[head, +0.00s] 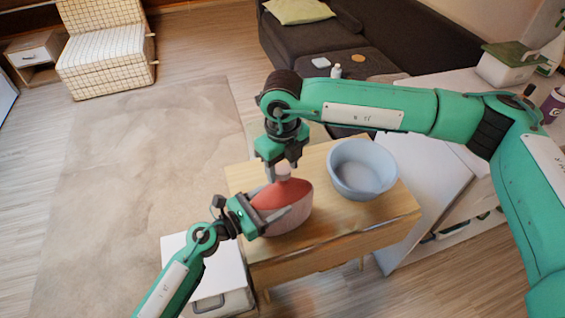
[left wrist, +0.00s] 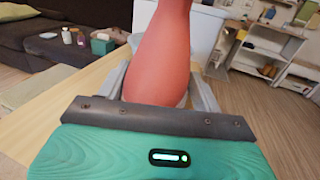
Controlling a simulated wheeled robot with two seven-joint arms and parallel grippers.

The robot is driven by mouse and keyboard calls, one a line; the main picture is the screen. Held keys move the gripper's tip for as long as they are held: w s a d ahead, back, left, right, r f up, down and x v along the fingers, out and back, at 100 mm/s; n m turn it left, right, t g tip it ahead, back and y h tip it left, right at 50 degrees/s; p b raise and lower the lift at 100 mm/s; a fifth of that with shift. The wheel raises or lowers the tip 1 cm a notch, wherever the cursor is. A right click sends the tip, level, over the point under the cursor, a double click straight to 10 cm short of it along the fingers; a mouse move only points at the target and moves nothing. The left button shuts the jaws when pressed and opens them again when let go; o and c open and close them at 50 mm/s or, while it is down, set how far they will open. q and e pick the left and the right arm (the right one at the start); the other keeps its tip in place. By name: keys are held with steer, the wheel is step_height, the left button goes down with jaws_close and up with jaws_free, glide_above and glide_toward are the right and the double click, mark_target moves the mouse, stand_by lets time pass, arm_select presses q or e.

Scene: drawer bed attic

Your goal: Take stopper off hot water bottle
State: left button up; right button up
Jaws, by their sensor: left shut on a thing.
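My left gripper (head: 275,222) is shut on the bottle's body from the left. In the left wrist view the red bottle (left wrist: 158,55) fills the space between the two grey fingers. My right gripper (head: 282,168) points down at the neck, with its fingertips beside the stopper. Whether it grips the stopper is too small to tell.
A blue-grey basin (head: 349,187) stands on the wooden table (head: 335,228), right of the bottle. A white cabinet (head: 420,190) is to the right, a small white drawer unit (head: 215,275) at front left. A dark sofa (head: 300,45) is behind. Rug-covered floor is clear at left.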

mark_target(283, 169)
steer(key=c, duration=0.8)
steer(key=shift+c, duration=0.2)
steer(key=shift+r, duration=0.15)
steer(key=shift+r, duration=0.95)
steer(key=shift+r, duration=0.1)
steer(key=shift+r, duration=1.95)
arm_select(q)
steer(key=o, duration=2)
steer(key=shift+c, duration=0.2)
